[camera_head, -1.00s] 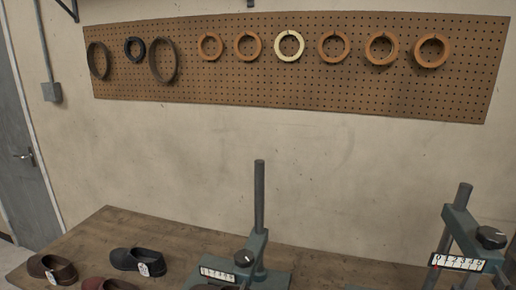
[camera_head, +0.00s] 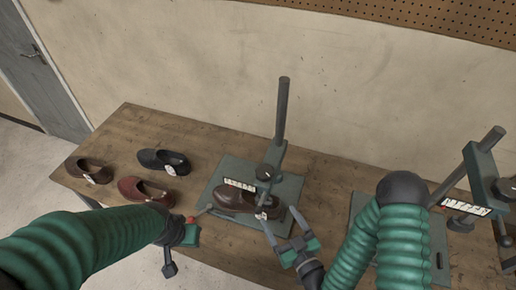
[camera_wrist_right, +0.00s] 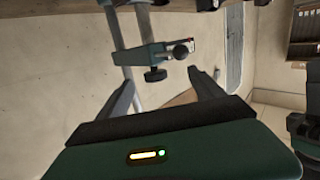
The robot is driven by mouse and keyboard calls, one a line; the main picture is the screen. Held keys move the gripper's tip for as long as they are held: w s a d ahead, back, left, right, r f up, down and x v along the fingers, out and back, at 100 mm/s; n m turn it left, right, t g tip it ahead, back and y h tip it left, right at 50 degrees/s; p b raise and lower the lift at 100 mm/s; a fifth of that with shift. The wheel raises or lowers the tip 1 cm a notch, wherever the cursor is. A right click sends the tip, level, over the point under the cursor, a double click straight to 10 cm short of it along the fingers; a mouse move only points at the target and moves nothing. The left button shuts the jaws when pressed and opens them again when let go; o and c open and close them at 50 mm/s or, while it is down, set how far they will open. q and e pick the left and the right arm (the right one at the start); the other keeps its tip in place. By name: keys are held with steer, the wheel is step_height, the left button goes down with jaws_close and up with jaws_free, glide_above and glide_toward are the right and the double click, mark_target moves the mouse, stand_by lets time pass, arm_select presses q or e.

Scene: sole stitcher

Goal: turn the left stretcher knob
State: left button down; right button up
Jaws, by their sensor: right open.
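A brown shoe (camera_head: 235,198) sits beneath the arm. My right gripper (camera_head: 279,216) is open and empty, in front of the stretcher and to the lower right of the knob, apart from it. In the right wrist view the stretcher hangs upside down beyond the open fingers, and its dark knob (camera_wrist_right: 155,75) shows between them. My left gripper (camera_head: 180,238) is at the table's front edge; its finger gap is unclear.
Several loose shoes, such as a dark one (camera_head: 160,160) and a red one (camera_head: 142,190), lie on the wooden table (camera_head: 150,122) to the left. A second stretcher (camera_head: 480,165) stands at the right, partly behind my right arm. A pegboard (camera_head: 440,20) hangs above.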

step_height(320, 180, up, 2)
steer(key=m+t, duration=0.1)
steer(key=b, duration=1.2)
glide_toward(264, 172)
steer(key=w+f, duration=0.1)
steer(key=w+a+f, duration=0.1)
steer(key=shift+w+f+t+h, duration=0.1)
steer(key=shift+f+t+h, duration=0.2)
steer(key=shift+t+h, duration=0.1)
steer(key=shift+w+a+r+p, duration=0.45)
steer(key=shift+w+r+p, duration=0.35)
steer(key=shift+p, duration=0.25)
steer(key=x, duration=0.4)
steer(key=p+x, duration=0.1)
steer(key=x, duration=0.1)
steer(key=shift+w+f, duration=0.3)
arm_select(q)
steer(key=s+x, duration=0.1)
steer(key=x, duration=0.7)
steer(key=shift+s+f, duration=0.15)
steer(key=shift+s, duration=0.15)
arm_select(e)
steer(key=shift+c, duration=0.5)
steer(key=c, duration=1.3)
